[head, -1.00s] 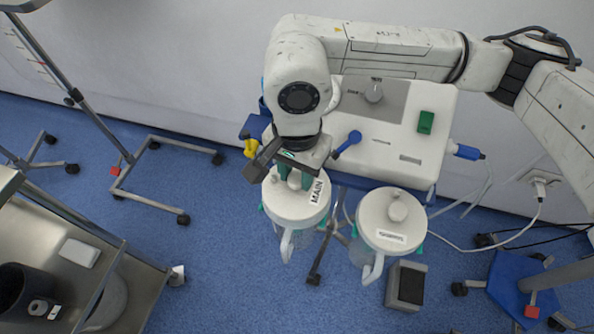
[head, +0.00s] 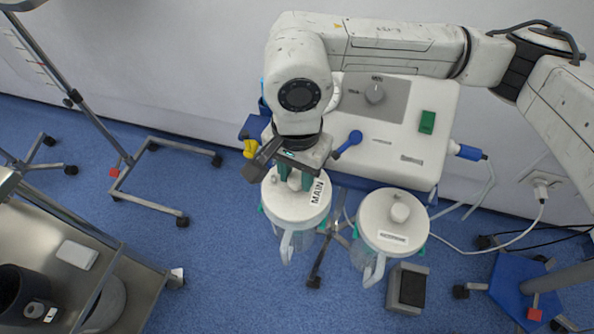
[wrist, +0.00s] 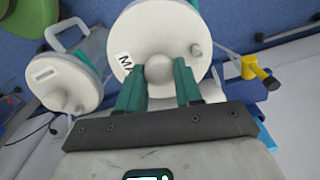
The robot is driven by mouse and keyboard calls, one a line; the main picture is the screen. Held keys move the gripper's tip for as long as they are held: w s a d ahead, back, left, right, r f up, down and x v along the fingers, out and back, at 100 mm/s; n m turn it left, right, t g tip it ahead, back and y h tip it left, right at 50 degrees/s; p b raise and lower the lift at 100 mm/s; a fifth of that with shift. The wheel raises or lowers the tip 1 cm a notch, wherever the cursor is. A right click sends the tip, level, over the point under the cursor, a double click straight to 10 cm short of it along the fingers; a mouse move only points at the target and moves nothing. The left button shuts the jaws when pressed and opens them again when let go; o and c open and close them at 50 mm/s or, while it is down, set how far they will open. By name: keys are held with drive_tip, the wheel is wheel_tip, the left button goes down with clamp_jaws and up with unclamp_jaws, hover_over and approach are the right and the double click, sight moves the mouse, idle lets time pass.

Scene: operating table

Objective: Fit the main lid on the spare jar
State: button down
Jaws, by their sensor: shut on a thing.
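The main lid (head: 287,212) is a round white lid with a "MAIN" label and a knob. It sits on the left clear jar (head: 306,241), which has a white handle. My gripper (head: 294,181) is over this lid, its green fingers around the knob; the wrist view shows the main lid (wrist: 160,35) with the fingers on both sides of the knob (wrist: 158,69). The right jar (head: 358,254) also wears a white lid (head: 380,222) with a knob and a label too small to read; that lid shows in the wrist view (wrist: 55,72).
A white unit (head: 430,160) with a dial and green switch stands behind the jars. A blue lever (head: 347,145) and a yellow fitting (head: 250,149) are close to my gripper. A steel cart (head: 110,290) stands at lower left. Blue floor lies open left of the jars.

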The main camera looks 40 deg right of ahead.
sight(297, 177)
drive_tip(key=shift+f+b, duration=1.15)
drive_tip(key=shift+b, duration=0.1)
drive_tip(key=c, duration=0.7)
unclamp_jaws()
drive_tip(key=shift+r, duration=0.15)
wheel_tip(297, 177, up, 10)
drive_tip(key=shift+r+p, duration=0.25)
drive_tip(key=shift+p, duration=0.7)
